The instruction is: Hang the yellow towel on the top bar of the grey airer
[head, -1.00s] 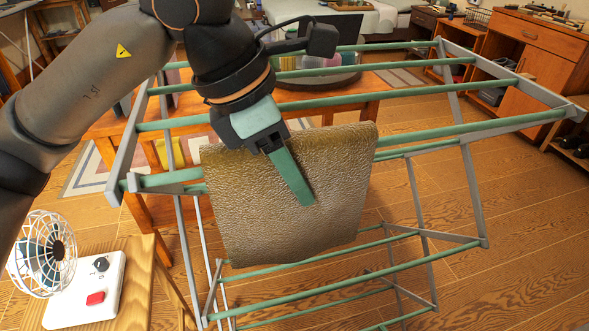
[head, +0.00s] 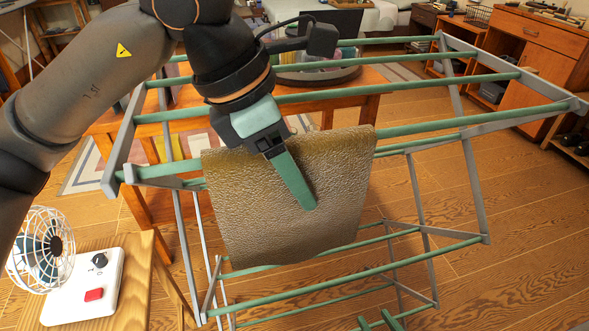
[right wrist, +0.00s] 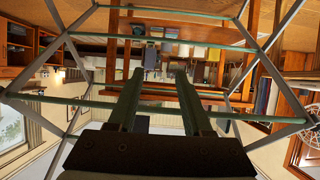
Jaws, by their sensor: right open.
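The yellow towel (head: 265,225) looks brownish gold. It hangs across the near top bar (head: 450,123) of the grey airer (head: 467,190), left of the middle, with its upper edge slightly above the bar. My left gripper (head: 306,207) lies over the towel's front, pointing down. Only one green finger shows clearly, so its grip on the cloth cannot be told. My right gripper (head: 378,322) shows two fingertips at the bottom edge. In the right wrist view my right gripper (right wrist: 156,78) is open and empty, facing the airer's bars (right wrist: 90,104).
A wooden stand (head: 133,252) at the lower left holds a white fan (head: 42,250) and a panel with a red button. A wooden table (head: 345,108) stands behind the airer. Drawers (head: 535,60) stand at the far right. The floor right of the airer is clear.

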